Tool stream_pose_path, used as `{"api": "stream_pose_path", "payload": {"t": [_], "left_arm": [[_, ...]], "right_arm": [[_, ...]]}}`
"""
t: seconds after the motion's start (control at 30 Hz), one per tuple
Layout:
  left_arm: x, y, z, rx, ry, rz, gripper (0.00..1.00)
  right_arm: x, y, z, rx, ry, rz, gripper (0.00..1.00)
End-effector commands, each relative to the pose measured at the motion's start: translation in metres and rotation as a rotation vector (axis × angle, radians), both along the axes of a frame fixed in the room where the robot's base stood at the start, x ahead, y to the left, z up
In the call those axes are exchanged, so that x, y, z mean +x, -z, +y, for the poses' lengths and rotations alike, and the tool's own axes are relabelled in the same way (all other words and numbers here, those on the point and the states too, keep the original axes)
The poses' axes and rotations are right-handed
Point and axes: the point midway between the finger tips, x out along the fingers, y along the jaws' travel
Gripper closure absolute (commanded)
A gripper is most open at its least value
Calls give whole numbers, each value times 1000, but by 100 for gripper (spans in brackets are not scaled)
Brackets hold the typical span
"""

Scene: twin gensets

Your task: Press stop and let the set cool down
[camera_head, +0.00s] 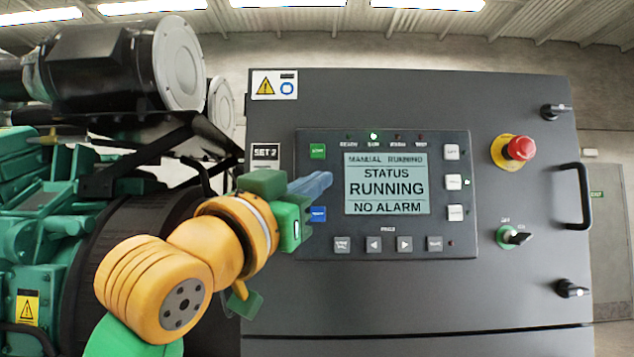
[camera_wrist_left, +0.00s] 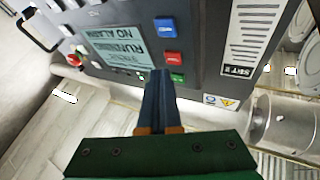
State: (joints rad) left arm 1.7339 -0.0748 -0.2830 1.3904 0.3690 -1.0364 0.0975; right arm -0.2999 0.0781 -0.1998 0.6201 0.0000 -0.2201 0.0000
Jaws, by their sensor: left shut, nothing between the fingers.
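The dark control panel marked SET 2 (camera_head: 388,195) has a screen (camera_head: 387,183) reading MANUAL RUNNING, STATUS RUNNING, NO ALARM. A lamp above it (camera_head: 374,135) glows green. A green button (camera_head: 317,151) and a blue button (camera_head: 318,213) show on its left side. My left gripper (camera_head: 326,179) is shut and empty, its blue-grey fingers in front of the panel between those two buttons. The red button is hidden there, but shows in the left wrist view (camera_wrist_left: 173,57), right of the fingertips (camera_wrist_left: 160,74). I cannot tell whether they touch the panel. My right gripper is out of view.
The grey cabinet carries a red emergency button (camera_head: 520,148) on yellow, a rotary switch (camera_head: 514,237) and a black door handle (camera_head: 584,195). The green and black engine (camera_head: 35,200) stands left, close to my left arm. The cabinet front right of the panel is unobstructed.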

Motion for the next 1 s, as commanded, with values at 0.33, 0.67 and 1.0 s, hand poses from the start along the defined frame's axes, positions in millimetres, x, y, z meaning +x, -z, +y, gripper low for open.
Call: {"api": "stream_pose_path", "payload": {"t": [0.33,0.67,1.0], "left_arm": [[9,0,0,1,0,0,100],[10,-1,0,0,0,0,100],[15,0,0,0,0,1,100]], "right_arm": [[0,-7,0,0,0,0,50],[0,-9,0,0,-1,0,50],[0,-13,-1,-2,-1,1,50]]}}
